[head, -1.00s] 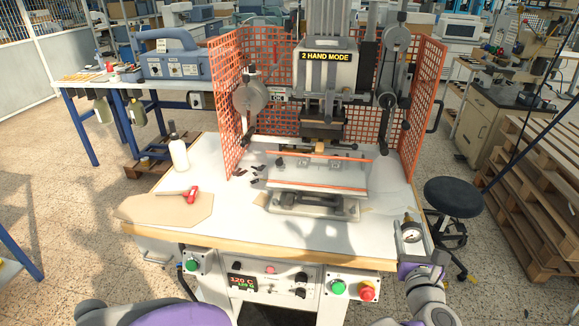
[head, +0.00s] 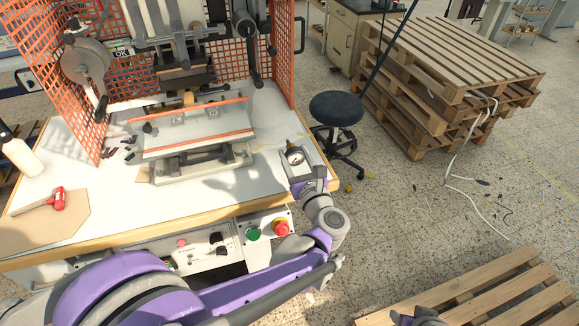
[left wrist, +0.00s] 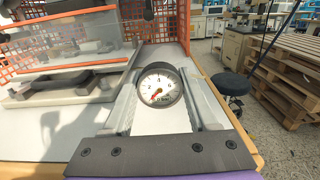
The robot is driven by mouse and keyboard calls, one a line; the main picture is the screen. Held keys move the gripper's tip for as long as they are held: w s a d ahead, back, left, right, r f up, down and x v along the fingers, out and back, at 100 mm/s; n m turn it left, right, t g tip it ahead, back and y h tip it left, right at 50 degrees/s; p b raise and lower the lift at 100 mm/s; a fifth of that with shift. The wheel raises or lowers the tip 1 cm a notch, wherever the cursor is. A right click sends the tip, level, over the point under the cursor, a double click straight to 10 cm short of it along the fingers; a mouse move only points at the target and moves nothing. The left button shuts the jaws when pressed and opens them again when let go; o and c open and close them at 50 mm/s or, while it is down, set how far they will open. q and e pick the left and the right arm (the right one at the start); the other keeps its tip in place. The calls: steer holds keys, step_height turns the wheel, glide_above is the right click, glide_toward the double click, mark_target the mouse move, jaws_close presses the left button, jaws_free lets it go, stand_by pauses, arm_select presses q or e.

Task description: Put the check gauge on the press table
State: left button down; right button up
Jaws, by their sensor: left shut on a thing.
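The check gauge (head: 295,156), a round dial with a white face and dark rim, shows at the right front corner of the white press table (head: 225,195). My left gripper (head: 297,166) is shut on it. In the left wrist view the gauge (left wrist: 160,89) sits between the two grey fingers, its dial facing the camera. The table top (left wrist: 150,122) shows beneath and around it; I cannot tell whether the gauge touches it.
The press bed (head: 195,150) stands left of the gauge, inside an orange mesh guard (head: 285,50). A red-handled tool (head: 57,198) and white bottle (head: 20,155) are at the left. A black stool (head: 336,108) and stacked pallets (head: 450,60) stand right. Bare tabletop lies between press and gauge.

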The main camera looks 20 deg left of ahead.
mark_target(294, 168)
arm_select(q)
steer(key=shift+f, duration=2.25)
steer(key=shift+f+b, duration=0.2)
steer(key=shift+b, duration=0.15)
steer(key=shift+c, duration=0.9)
jaws_free()
steer(key=shift+r, duration=0.1)
